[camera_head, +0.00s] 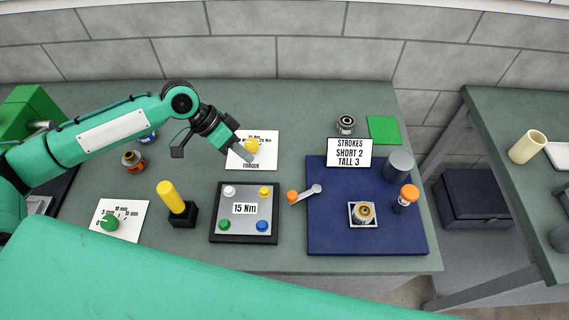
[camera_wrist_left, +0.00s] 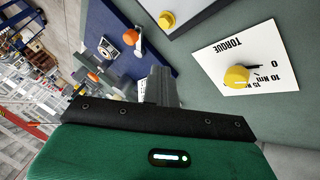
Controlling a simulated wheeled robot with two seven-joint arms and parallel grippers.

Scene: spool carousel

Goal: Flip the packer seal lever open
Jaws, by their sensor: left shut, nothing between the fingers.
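A small grey lever with an orange knob (camera_head: 293,197) lies at the left edge of the blue packer mat (camera_head: 375,238). Its grey arm slants up and right to a round end on the mat. In the left wrist view the lever's orange knob (camera_wrist_left: 131,36) shows beyond my fingers. My left gripper (camera_head: 249,158) is shut and empty, beside the yellow torque knob (camera_head: 253,146) and up and left of the lever. It looks raised above the table. Its fingers also show in the left wrist view (camera_wrist_left: 161,88). My right gripper is not in view.
The blue mat holds a square holder with a can-like part (camera_head: 363,214), an orange-topped post (camera_head: 406,199), a grey cylinder (camera_head: 398,165) and a STROKES sign (camera_head: 349,152). A 15 Nm plate (camera_head: 244,235) with coloured knobs and a yellow handle (camera_head: 171,197) stand left.

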